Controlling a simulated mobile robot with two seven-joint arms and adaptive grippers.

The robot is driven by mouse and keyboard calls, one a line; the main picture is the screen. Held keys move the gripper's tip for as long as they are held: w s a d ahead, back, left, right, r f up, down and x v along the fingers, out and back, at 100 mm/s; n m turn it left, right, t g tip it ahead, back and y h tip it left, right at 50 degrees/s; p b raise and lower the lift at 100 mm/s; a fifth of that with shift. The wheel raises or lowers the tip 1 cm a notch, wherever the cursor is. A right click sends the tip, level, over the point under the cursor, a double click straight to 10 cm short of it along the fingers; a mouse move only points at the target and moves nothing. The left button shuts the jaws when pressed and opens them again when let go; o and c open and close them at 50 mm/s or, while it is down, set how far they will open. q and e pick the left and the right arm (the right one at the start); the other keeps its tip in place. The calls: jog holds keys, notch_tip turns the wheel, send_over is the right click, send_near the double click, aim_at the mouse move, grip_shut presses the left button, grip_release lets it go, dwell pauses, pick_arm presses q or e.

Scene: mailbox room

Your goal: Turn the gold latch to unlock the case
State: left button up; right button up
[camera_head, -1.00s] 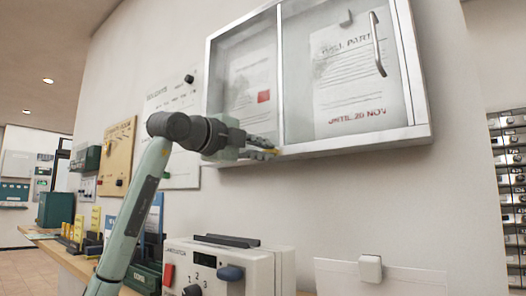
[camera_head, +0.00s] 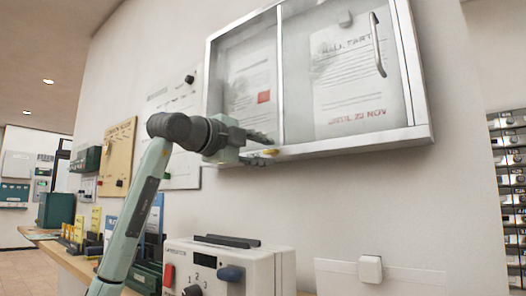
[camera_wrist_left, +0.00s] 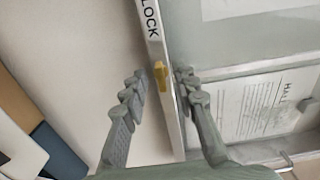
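The case (camera_head: 352,145) is a silver-framed glass display cabinet on the wall. Its small gold latch (camera_head: 270,151) sits on the bottom frame edge. In the left wrist view the latch (camera_wrist_left: 161,75) lies between my fingertips, long side roughly along the frame, near printed letters reading "LOCK". My left gripper (camera_head: 266,148) is open at the case's lower edge. In the left wrist view its fingers (camera_wrist_left: 160,82) straddle the frame and latch, with a visible gap on both sides. My right gripper is in neither view.
A white device with a dial and buttons (camera_head: 268,269) stands below on the counter. Notice boards hang left of the case.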

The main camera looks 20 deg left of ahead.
pick_arm(q)
jog(key=v, duration=1.2)
dwell(0.4)
